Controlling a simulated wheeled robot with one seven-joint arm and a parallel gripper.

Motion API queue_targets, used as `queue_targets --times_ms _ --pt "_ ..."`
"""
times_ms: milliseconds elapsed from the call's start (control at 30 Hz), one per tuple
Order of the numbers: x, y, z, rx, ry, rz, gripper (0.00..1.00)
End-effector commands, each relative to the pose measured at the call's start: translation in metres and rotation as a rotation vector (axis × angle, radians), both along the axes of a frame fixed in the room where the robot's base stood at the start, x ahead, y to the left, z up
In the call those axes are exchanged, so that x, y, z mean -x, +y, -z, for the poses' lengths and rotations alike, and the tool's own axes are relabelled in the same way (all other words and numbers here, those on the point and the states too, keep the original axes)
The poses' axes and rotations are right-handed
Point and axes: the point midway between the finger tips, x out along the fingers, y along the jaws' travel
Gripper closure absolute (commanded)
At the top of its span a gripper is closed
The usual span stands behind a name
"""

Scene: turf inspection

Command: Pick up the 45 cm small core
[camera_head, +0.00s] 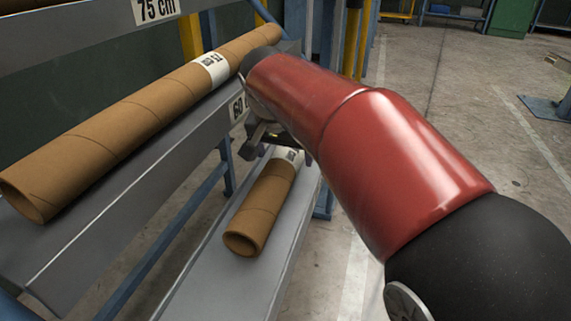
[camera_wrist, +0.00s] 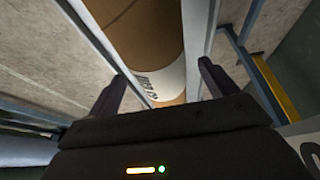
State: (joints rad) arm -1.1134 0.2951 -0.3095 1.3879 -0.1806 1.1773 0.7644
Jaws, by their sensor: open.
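A short brown cardboard core (camera_head: 262,208) with a white label lies lengthwise on the lower grey shelf (camera_head: 205,292). Its far end is partly hidden by my gripper and arm. My gripper (camera_head: 262,140) is above the far part of this core, by the label. In the wrist view the core (camera_wrist: 145,35) and its white label run between the two dark fingers of my open gripper (camera_wrist: 162,72). The fingers show on either side of the core. Whether they touch it cannot be told. No size marking for the lower shelf can be read.
A longer cardboard core (camera_head: 120,125) lies on the higher shelf to the left, whose sign (camera_head: 238,106) starts with 60. A 75 cm sign (camera_head: 155,9) marks the shelf above. Blue rack posts stand close to my gripper. Open concrete floor (camera_head: 460,110) lies to the right.

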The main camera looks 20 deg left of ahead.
Motion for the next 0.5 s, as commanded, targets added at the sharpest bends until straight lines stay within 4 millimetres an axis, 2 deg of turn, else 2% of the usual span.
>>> queue_targets --times_ms 33,167,433,500 --pt "-0.002 0.000 0.011 0.002 0.003 0.001 0.15" --pt "-0.008 0.000 0.024 0.002 0.002 0.000 0.15" --pt "-0.010 0.000 0.026 0.000 0.000 -0.001 0.15" --pt "-0.010 0.000 0.026 0.000 0.000 -0.001 0.21"
